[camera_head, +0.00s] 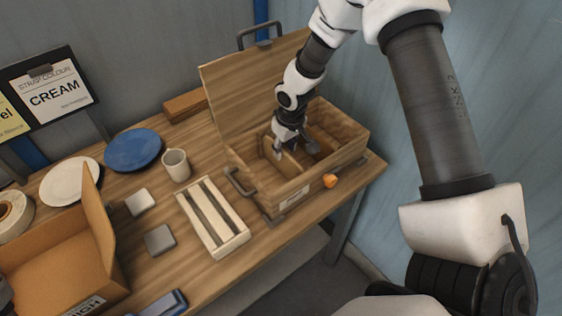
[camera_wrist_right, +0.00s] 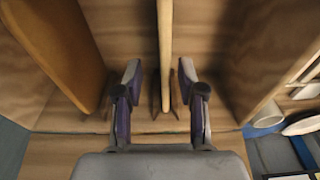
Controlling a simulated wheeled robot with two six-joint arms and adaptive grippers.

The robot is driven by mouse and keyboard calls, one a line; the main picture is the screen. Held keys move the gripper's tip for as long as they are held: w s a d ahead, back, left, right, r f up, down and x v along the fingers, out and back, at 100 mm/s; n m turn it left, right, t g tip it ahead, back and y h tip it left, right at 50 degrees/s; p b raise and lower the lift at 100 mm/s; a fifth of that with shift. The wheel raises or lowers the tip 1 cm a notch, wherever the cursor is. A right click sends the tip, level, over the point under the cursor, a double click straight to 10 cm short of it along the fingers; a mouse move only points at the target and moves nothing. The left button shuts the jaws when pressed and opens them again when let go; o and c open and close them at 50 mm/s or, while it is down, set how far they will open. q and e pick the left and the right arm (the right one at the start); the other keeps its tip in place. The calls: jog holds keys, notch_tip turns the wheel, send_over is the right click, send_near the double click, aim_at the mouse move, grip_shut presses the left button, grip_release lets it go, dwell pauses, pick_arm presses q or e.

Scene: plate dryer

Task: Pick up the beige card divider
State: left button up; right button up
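The beige card divider (camera_wrist_right: 165,50) stands on edge inside the open wooden box (camera_head: 340,163). In the right wrist view it is a thin upright strip seen nearly edge-on. My right gripper (camera_head: 295,151) reaches down into the box. In the right wrist view its two fingers (camera_wrist_right: 160,85) are open, one on each side of the divider, with a gap visible on both sides. The divider's lower part is hard to make out. In the head view the gripper partly hides the box's inside. My left gripper is not in view.
Another wooden panel (camera_wrist_right: 62,45) stands in the box beside the fingers. The raised lid (camera_head: 240,95) is behind the gripper. A mug (camera_head: 176,164), a slatted wooden rack (camera_head: 234,241) and a cardboard box (camera_head: 60,250) stand left. An orange item (camera_head: 330,181) lies at the box front.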

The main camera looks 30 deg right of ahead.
jog(key=p, duration=0.3)
send_over(280, 171)
jog(key=f, duration=0.5)
jog(key=shift+s+d+f, duration=0.1)
jog(key=shift+d, duration=0.15)
jog(key=shift+f+b, duration=0.35)
grip_shut()
jog(key=shift+r, duration=0.15)
notch_tip(280, 171, up, 18)
jog(key=b, duration=0.3)
jog(key=shift+f, duration=0.2)
